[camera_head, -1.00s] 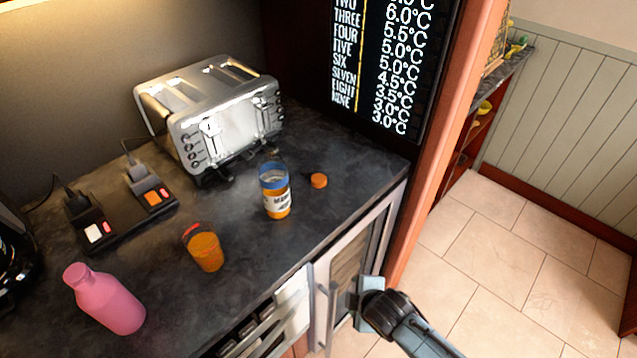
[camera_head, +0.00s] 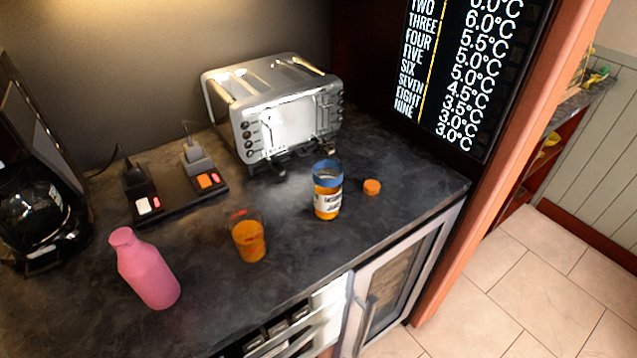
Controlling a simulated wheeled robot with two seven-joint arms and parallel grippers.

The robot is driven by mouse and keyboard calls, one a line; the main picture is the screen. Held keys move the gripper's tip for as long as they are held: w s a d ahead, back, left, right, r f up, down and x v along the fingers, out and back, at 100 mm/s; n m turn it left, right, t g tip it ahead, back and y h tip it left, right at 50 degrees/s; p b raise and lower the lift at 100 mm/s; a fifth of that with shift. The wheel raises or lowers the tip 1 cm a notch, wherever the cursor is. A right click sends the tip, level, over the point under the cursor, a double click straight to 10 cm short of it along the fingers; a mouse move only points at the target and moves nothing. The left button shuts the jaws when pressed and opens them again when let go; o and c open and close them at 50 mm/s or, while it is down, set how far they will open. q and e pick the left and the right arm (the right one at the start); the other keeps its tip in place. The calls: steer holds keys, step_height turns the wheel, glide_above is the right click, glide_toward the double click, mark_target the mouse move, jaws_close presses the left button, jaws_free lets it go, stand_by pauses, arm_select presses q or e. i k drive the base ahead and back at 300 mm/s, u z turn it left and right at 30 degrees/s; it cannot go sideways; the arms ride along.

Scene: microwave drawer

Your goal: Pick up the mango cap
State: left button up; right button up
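A small round orange cap (camera_head: 372,187), which looks like the mango cap, lies on the dark countertop (camera_head: 300,262). It is just right of an upright jar (camera_head: 327,190) with a blue top band, a white label and orange contents. The cap and jar are apart, and nothing covers the cap. Neither of my grippers shows in the current view.
A glass of orange drink (camera_head: 248,238) and a pink bottle (camera_head: 143,268) stand left of the jar. A silver toaster (camera_head: 275,110) is behind it. A coffee maker (camera_head: 38,190) is at far left. A glass-fronted cabinet door (camera_head: 405,285) is below the counter's front edge.

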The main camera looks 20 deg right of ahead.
mark_target(372, 187)
steer(key=u, duration=2.4)
steer(key=k, duration=1.3)
steer(key=z, duration=1.4)
steer(key=i, duration=0.5)
steer(key=u, duration=0.05)
